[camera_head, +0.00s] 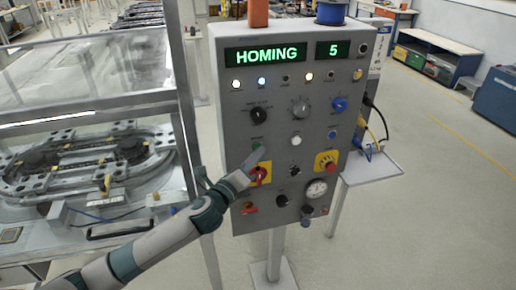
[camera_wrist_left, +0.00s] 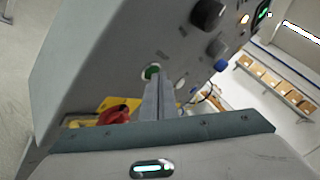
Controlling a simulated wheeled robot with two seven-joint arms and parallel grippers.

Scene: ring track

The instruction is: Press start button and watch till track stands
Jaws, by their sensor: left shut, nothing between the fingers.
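The grey control panel (camera_head: 225,125) stands upright on a post and its green displays read "HOMING" (camera_head: 267,54) and "5" (camera_head: 333,49). Several indicator lamps under the displays are lit. The green button (camera_head: 257,144) is on the panel's left side. My left gripper (camera_head: 262,151) is shut and empty, its tips at or just in front of that button. In the left wrist view the green button (camera_wrist_left: 151,71) shows right beside the closed fingertips (camera_wrist_left: 158,84); I cannot tell whether they touch. The ring track (camera_head: 70,170) lies under a clear cover at the left. My right gripper is out of view.
Below the green button is a red rotary switch on a yellow plate (camera_head: 266,166), close under my fingers. Cables (camera_head: 382,125) plug into the panel's right side above a small shelf (camera_head: 372,170).

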